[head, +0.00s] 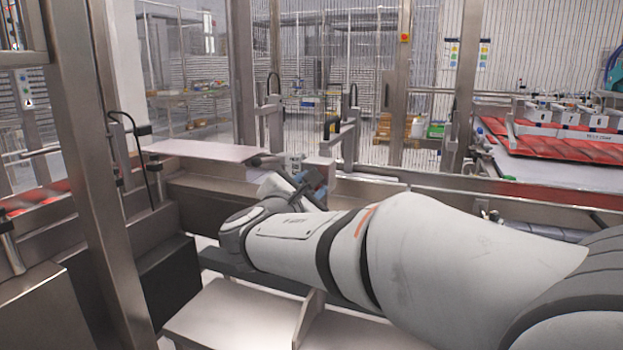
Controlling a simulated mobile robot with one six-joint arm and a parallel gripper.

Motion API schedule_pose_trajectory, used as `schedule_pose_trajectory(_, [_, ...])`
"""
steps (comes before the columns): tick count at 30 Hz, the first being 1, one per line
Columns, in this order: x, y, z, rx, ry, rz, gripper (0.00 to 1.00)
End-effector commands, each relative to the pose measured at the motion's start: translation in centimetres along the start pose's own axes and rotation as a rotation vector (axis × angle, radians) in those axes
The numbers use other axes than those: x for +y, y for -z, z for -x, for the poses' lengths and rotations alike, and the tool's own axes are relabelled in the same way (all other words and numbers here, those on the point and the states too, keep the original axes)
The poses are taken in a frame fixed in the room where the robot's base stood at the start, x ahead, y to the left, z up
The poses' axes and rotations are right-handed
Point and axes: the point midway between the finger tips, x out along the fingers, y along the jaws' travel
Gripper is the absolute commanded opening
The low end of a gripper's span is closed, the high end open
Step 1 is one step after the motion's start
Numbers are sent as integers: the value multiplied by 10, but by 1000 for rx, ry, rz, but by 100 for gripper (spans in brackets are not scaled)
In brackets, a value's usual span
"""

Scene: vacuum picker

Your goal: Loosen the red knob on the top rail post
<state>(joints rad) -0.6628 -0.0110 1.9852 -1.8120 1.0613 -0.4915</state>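My arm reaches from the lower right toward the middle of the picture. My gripper (308,178) is small and partly hidden by my own wrist, beside the metal rail posts at the machine's edge. Its fingers are too small to tell open from shut. A metal rail post (349,135) with a dark fitting stands just behind and to the right of it. I cannot make out a red knob on this post; it may be hidden or too small to see.
A flat pale plate (200,150) lies left of my gripper. A thick steel upright (85,150) stands at the left. A red conveyor (555,145) runs at the right. A small orange-red box (405,38) is on a far frame post. A wire fence stands behind.

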Motion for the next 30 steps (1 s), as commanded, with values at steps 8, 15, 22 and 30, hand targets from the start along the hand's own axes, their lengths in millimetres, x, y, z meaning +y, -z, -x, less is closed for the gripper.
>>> schedule_pose_trajectory(8, [-2, 1, 0, 3, 3, 90, 8])
schedule_pose_trajectory(15, [-2, 2, 0, 2, 3, 108, 8])
schedule_pose_trajectory(22, [-2, 2, 0, 2, 3, 109, 8])
schedule_pose_trajectory(30, [-2, 1, 0, 1, 2, 106, 49])
